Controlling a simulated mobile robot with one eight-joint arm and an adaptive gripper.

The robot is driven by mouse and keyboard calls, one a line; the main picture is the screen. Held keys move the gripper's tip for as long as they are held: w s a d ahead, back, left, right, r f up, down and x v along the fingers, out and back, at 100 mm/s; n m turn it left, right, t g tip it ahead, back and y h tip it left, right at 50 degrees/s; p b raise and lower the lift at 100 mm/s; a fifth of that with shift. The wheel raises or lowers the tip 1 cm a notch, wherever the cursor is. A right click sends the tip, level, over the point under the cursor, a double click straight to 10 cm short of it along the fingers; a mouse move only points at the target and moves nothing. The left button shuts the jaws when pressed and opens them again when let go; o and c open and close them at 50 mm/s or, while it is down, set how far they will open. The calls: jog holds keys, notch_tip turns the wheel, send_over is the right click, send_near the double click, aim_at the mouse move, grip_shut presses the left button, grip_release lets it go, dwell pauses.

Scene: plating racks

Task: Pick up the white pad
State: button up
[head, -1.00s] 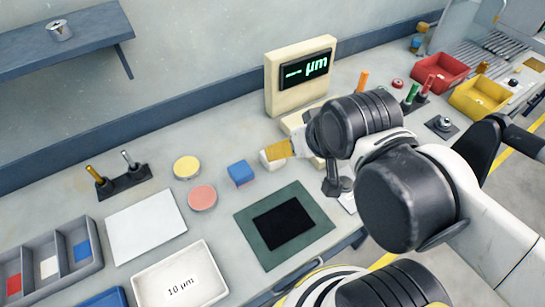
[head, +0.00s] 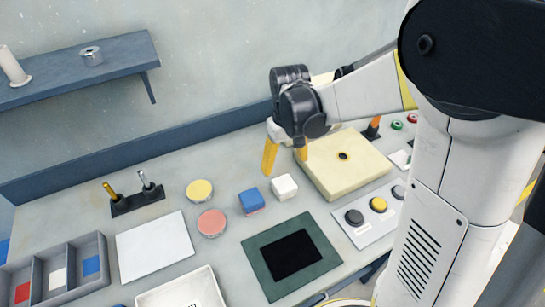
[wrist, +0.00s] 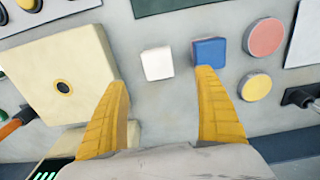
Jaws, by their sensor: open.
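The white pad (head: 284,187) is a small white block lying on the grey bench, just right of a blue block (head: 250,200). It also shows in the wrist view (wrist: 157,64), between the lines of my two yellow fingers and a little beyond their tips. My gripper (head: 286,163) is open and empty, fingers pointing down, above the bench and behind the pad. The left finger in the head view is on the blue block's side; in the wrist view the right fingertip appears close to the blue block.
A beige box (head: 345,165) stands close to the pad's right. A button panel (head: 372,215), a green-bordered black mat (head: 262,240), yellow (head: 199,190) and pink (head: 211,222) discs, a white sheet (head: 154,246) and a compartment tray (head: 103,250) surround it. A shelf (head: 90,70) hangs behind.

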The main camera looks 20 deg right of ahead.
aim_at(284, 183)
notch_tip(284, 183, down, 6)
jog(key=shift+w+f+b, duration=0.15)
jog(key=shift+f+b, duration=0.05)
jog(key=shift+b, duration=0.75)
jog(key=f+b, duration=0.1)
jog(key=f, duration=0.1)
jog(key=f+b, duration=0.1)
jog(key=f, duration=0.2)
jog(key=shift+w+d, duration=0.2)
jog(key=c, duration=1.3)
